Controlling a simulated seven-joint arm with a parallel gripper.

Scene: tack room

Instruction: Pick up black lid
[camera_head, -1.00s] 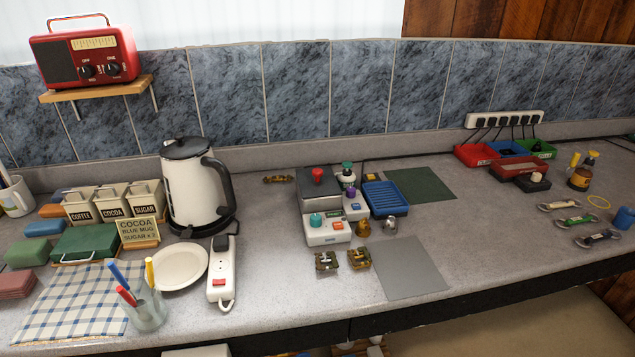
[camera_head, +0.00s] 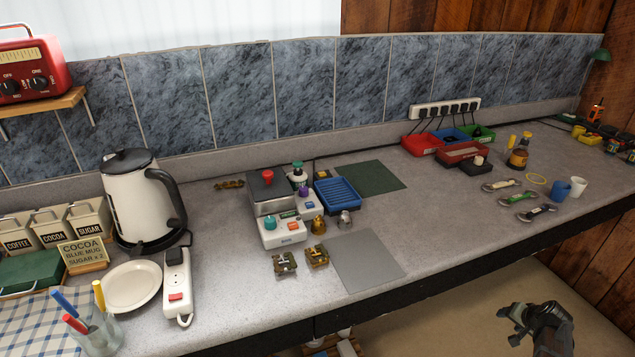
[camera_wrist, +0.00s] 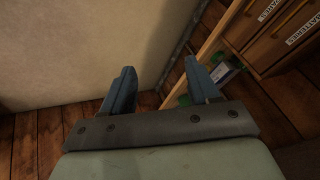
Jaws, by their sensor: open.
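A black lid (camera_head: 127,161) sits on top of the white kettle (camera_head: 140,205), which stands upright at the left of the counter. Its black handle (camera_head: 172,200) faces right. My gripper (camera_head: 511,324) shows at the lower right of the head view, below the counter's front edge and far from the kettle. In the wrist view my gripper (camera_wrist: 159,80) has its two blue-grey fingers apart with nothing between them. The lid does not show in the wrist view.
A power strip (camera_head: 177,282), a white plate (camera_head: 133,288) and a sign (camera_head: 86,254) stand close to the kettle. Canisters (camera_head: 52,226) are on its left. The wrist view shows wooden drawers (camera_wrist: 285,35) and a plank floor (camera_wrist: 40,130).

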